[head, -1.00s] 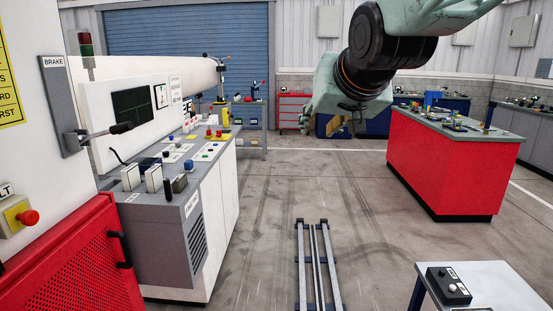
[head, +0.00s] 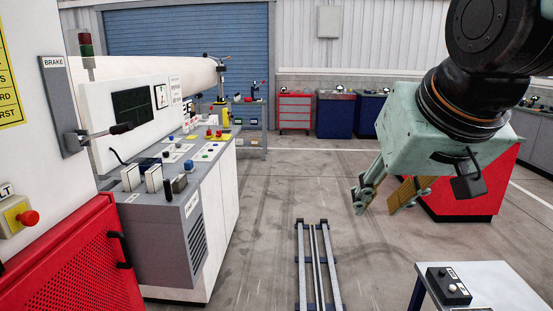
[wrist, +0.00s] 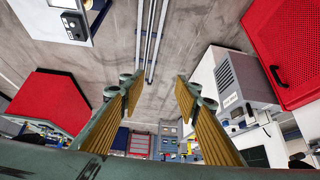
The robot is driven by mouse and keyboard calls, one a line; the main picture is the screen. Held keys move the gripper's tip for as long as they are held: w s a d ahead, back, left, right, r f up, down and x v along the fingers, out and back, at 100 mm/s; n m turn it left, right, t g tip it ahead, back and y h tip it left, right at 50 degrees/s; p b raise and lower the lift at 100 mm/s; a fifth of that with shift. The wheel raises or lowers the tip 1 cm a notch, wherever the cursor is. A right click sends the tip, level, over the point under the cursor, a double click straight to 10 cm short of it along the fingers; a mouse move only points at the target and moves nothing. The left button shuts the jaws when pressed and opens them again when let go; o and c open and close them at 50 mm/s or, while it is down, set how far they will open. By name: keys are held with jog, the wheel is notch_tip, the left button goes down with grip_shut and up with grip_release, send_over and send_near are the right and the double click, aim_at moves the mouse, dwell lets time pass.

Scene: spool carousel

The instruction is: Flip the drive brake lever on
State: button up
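The brake lever (head: 110,131) is at the left in the head view, on a grey plate (head: 62,105) labelled BRAKE on a white panel. Its arm points right, roughly level, with a dark knob at the end. My gripper (head: 374,208) hangs at the right of the head view, well away from the lever, over open floor. In the wrist view my gripper (wrist: 157,93) shows two ribbed tan finger pads set wide apart with nothing between them. I cannot make out the brake lever in the wrist view.
A grey-white control console (head: 165,225) with switches and buttons stands right of the lever. A red perforated panel (head: 72,265) is below it. A red cabinet (head: 500,185) stands behind my arm, and a small table (head: 490,280) at the front right. Rails (head: 300,265) run along the floor centre.

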jog(key=s+d+f+g, duration=0.1)
jog(key=s+f, duration=0.2)
jog(key=s, duration=0.7)
jog(key=s+d+f+g, duration=0.1)
jog(key=s+f, duration=0.3)
jog(key=s, duration=0.6)
jog(key=shift+s+d+g, duration=0.15)
jog(key=shift+d+g, duration=0.2)
jog(key=shift+g, duration=0.25)
